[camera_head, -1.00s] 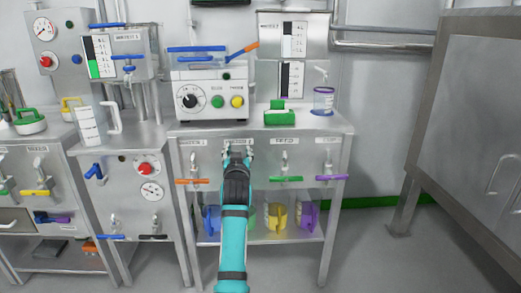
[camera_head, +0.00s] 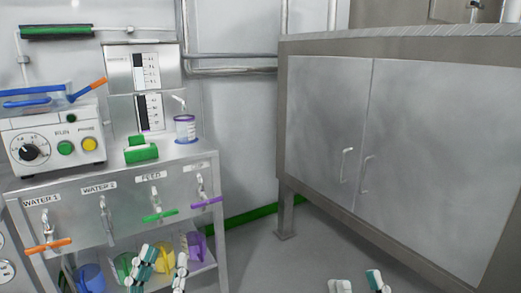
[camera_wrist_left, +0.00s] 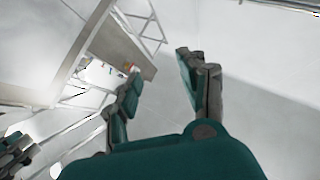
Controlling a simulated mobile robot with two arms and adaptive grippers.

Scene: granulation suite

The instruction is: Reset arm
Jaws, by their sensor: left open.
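My left gripper (camera_head: 162,268) is low in the head view, in front of the station with the taps, and holds nothing that I can see. Its two teal and grey fingers stand apart. In the left wrist view the left gripper (camera_wrist_left: 159,64) is also open, with a grey floor and part of a bench beyond the fingers. My right gripper (camera_head: 358,284) shows only as two separate fingertips at the bottom edge of the head view, over the floor. The rest of it is cut off.
The tap station (camera_head: 128,205) stands at the left, with several coloured tap handles and jugs below. A control box (camera_head: 55,140), a green object (camera_head: 141,151) and a purple-rimmed container (camera_head: 186,129) sit on top. A large steel cabinet (camera_head: 325,125) fills the right. Floor between is clear.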

